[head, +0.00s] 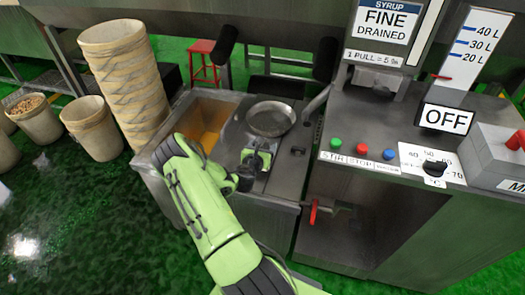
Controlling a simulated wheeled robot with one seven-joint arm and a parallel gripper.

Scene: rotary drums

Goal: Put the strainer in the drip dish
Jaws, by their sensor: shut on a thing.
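The strainer (271,118), a round shallow grey metal bowl, is over the grey metal counter right of the amber-filled vat. My gripper (261,151) is at the bowl's near side, reaching in from the lower left, and is shut on the strainer, apparently by its handle. The fingers hide most of the grip. The bowl looks roughly level; I cannot tell whether it touches what lies under it. I cannot make out the drip dish as a separate thing; the bowl may hide it.
The open vat (190,98) of amber liquid adjoins on the left. On the right rises the syrup machine (375,125) with buttons and an OFF sign. A red-handled valve (313,212) sticks out at the front.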

